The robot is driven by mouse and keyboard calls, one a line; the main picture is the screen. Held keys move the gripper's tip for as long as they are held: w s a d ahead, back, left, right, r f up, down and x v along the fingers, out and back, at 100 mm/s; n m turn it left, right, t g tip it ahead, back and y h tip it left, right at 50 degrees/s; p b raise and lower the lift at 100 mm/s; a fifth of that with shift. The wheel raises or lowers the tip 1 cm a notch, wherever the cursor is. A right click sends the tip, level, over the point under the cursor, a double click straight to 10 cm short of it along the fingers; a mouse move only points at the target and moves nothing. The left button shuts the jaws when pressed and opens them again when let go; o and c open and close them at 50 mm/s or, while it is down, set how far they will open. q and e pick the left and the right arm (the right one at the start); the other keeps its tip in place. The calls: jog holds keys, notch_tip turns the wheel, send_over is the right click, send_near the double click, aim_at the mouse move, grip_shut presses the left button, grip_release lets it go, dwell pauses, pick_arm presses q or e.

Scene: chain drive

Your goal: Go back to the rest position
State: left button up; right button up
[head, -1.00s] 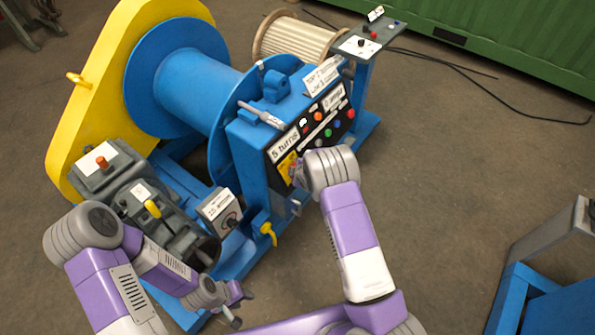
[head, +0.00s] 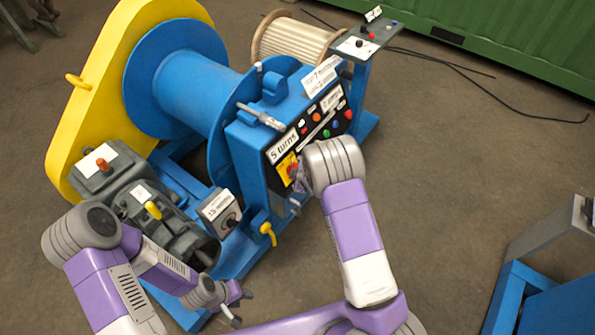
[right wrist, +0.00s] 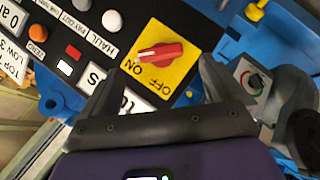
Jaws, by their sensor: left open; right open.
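My right gripper (head: 300,180) is at the front of the blue winch's control panel (head: 313,125), beside the yellow plate with the red rotary switch. In the right wrist view its open jaws (right wrist: 158,68) are empty, with the red switch (right wrist: 160,53) on its yellow ON/OFF plate (right wrist: 177,73) beyond and between them. I cannot tell the exact gap to the switch. My left gripper (head: 238,304) is open and empty at the lower middle of the head view, in front of the winch base.
The winch has a blue drum (head: 190,92), a yellow guard (head: 85,85) and a grey motor unit (head: 165,225). A yellow-handled lever (head: 268,233) sits below the panel. A blue stand (head: 540,300) is at lower right. The floor (head: 450,170) between is clear.

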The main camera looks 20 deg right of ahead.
jog(key=shift+s+r, duration=0.5)
jog(key=s+a+f+m+g+y, duration=0.1)
jog(key=s+f+m+g, duration=0.1)
jog(key=s+f+m, duration=0.45)
jog(key=s+a+f+m+g, duration=0.1)
jog(key=s+f+g, duration=0.15)
jog(key=s, duration=0.65)
jog(key=s+a+m+g+y, duration=0.1)
jog(key=s+a+m, duration=0.2)
jog(key=s, duration=0.5)
jog(key=s+a+m+g+y, duration=0.1)
jog(key=s+a+m+g, duration=0.1)
jog(key=s+m, duration=0.4)
jog(key=s+a, duration=0.1)
jog(key=s, duration=0.2)
jog(key=shift+a+f+y, duration=0.15)
jog(key=shift+f+y, duration=0.05)
jog(key=shift+y, duration=0.2)
